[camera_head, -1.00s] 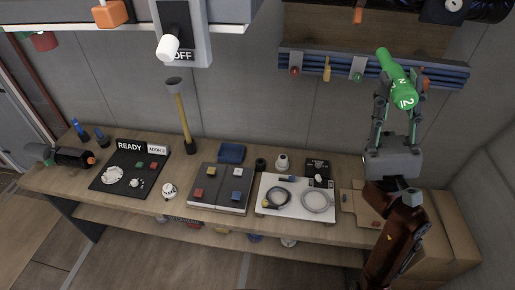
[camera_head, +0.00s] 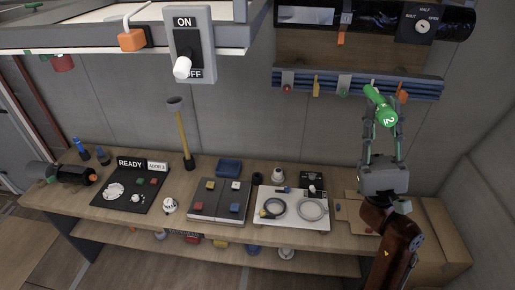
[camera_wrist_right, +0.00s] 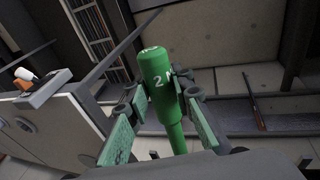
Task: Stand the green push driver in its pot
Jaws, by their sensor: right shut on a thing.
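My right gripper (camera_head: 384,112) is raised at the right, in front of the wall rail, and is shut on the green push driver (camera_head: 382,106). The driver is tilted, its upper end towards the upper left, with a white mark on it. In the right wrist view the driver (camera_wrist_right: 157,70) sits between the fingers (camera_wrist_right: 178,92); its thick green body shows "2" and a thinner green part runs down towards the palm. It is clear of the bench. I cannot tell which thing is its pot.
A blue-grey rail (camera_head: 370,87) with coloured pieces crosses the wall behind the driver. The wooden bench (camera_head: 75,200) below holds a dark READY board (camera_head: 128,190), a grey tray (camera_head: 219,215) and a white tray (camera_head: 290,222). A switch box (camera_head: 191,50) hangs above.

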